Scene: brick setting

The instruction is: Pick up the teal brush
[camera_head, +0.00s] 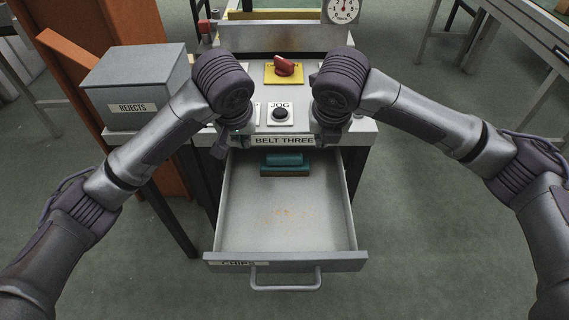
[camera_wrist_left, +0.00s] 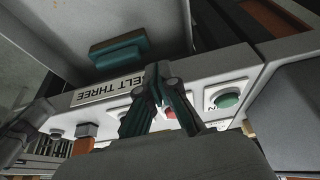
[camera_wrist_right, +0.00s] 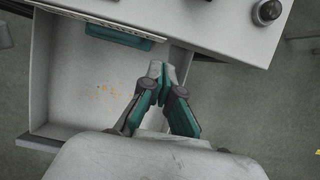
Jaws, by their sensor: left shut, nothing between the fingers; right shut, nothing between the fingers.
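The teal brush (camera_head: 285,162) lies at the back of the open grey drawer (camera_head: 235,215), just below the panel edge marked BELT THREE. It has a teal upper part and a brownish strip along its front. It also shows in the left wrist view (camera_wrist_left: 118,48) and, partly hidden by the panel edge, in the right wrist view (camera_wrist_right: 118,36). My left gripper (camera_head: 219,148) is shut and empty at the panel's front, left of the brush. My right gripper (camera_wrist_right: 157,72) is shut and empty, to the brush's right; its wrist mostly hides it in the head view.
The control panel holds a red knob (camera_head: 284,66) on a yellow plate and a black JOG button (camera_head: 280,114). A grey REJECTS box (camera_head: 136,85) stands at left. Orange-brown crumbs (camera_head: 287,214) lie on the otherwise clear drawer floor. The drawer front has a handle (camera_head: 286,286).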

